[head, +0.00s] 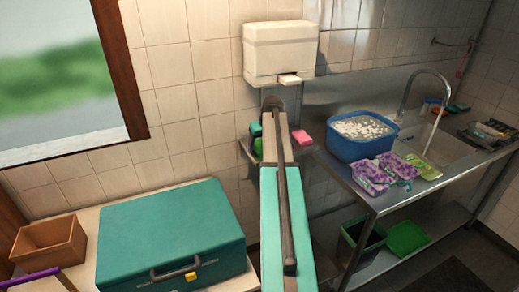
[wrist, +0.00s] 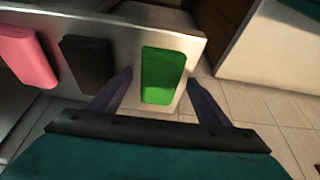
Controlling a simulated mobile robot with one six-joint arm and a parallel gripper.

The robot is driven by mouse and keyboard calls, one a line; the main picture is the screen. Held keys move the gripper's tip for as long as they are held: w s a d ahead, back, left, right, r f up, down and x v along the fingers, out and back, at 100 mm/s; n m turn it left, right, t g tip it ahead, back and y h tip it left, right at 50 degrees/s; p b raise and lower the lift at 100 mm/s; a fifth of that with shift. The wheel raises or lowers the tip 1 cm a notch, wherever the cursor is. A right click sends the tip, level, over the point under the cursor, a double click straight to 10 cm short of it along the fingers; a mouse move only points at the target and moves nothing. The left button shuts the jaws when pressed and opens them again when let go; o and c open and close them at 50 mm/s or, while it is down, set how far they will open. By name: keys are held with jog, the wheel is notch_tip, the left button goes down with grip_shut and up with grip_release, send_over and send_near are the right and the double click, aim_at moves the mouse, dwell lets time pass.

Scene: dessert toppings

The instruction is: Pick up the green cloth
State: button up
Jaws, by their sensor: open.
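The green cloth (wrist: 162,75) is a bright green, block-like folded piece on a grey metal ledge (wrist: 125,45) in the wrist view. My gripper (wrist: 159,80) is open, with one dark finger on each side of the green cloth in the picture. I cannot tell how far above it the fingertips are.
A black piece (wrist: 86,62) and a pink piece (wrist: 26,57) lie left of the cloth on the ledge. A white dispenser (head: 279,50) hangs on the wall above. A blue tub (head: 352,148) stands right on the sink counter; a teal case (head: 170,235) stands left.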

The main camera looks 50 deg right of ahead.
aim_at(260, 144)
jog(key=c, duration=1.1)
jog(key=shift+c, duration=0.2)
jog(key=shift+r, duration=0.2)
jog(key=shift+r+b, duration=0.85)
jog(key=shift+r, duration=0.65)
jog(key=s+d+b, duration=0.1)
jog(key=s+b, duration=0.1)
jog(key=s, duration=0.6)
jog(key=s+d+r+b, duration=0.1)
jog(key=s+d+b, duration=0.1)
jog(key=s, duration=0.5)
jog(key=shift+s+r, duration=0.3)
jog(key=shift+s, duration=0.05)
